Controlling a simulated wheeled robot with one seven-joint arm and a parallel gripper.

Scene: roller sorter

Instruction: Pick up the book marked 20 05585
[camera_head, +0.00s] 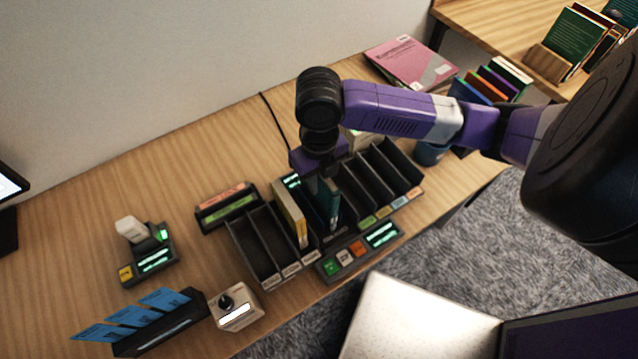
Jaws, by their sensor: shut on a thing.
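My gripper (320,172) points down over the middle of a black slotted sorter (262,245). It is shut on a dark teal book (328,208), gripping its upper part. The book stands upright, its lower end in or just above a middle slot; I cannot tell whether it touches the slot floor. A cream and yellow book (291,212) stands in the slot just to its left. The number 20 05585 is not readable on any book. The gripper's fingertips are mostly hidden by the wrist and the book.
A panel with coloured buttons (345,258) fronts the sorter. A scanner stand (150,262), blue cards in a rack (160,320) and a knob box (236,306) stand left. A pink book (410,62) and upright books (500,80) lie behind right.

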